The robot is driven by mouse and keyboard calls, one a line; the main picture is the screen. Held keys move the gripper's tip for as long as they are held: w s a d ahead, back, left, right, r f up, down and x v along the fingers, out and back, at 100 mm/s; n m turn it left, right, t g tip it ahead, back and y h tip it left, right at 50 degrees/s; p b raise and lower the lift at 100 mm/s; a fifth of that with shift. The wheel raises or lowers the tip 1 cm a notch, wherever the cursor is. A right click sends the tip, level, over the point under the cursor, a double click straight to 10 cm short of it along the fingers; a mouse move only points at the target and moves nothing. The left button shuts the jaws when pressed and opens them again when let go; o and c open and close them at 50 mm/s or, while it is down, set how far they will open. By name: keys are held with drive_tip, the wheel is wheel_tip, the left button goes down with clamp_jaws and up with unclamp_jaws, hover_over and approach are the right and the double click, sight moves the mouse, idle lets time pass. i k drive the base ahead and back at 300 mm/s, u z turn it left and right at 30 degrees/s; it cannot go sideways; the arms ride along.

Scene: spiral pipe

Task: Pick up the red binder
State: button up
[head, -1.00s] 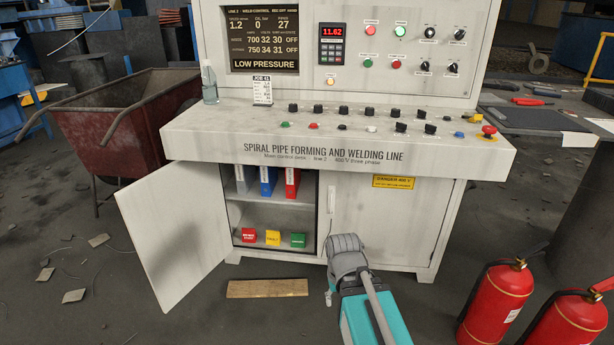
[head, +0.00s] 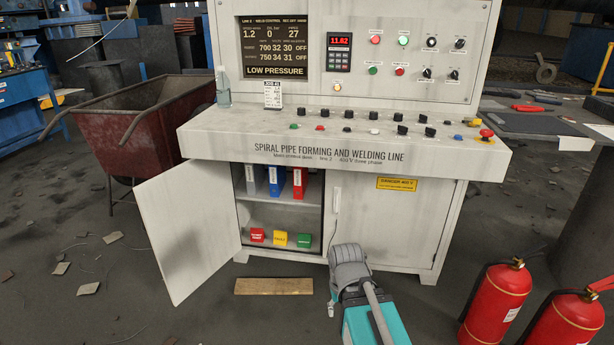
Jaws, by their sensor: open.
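The red binder (head: 299,184) stands upright on the upper shelf of the open cabinet under the control desk. It is the rightmost of three binders, beside the blue binder (head: 276,182), with the grey binder (head: 251,181) at the left. The desk's overhanging edge hides their tops. A pale label shows on the red binder's spine. My gripper is not in this head view, and nothing is seen touching the binder.
The cabinet's left door (head: 188,235) stands wide open; the right door (head: 388,225) is shut. Red, yellow and green boxes sit on the lower shelf. A wooden board (head: 273,286) lies in front. Fire extinguishers (head: 497,300) stand at right. A teal-and-grey body (head: 370,320) partly blocks the right door.

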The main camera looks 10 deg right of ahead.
sight(301, 175)
drive_tip(key=u, duration=0.1)
drive_tip(key=i, duration=0.95)
drive_tip(key=z, duration=0.05)
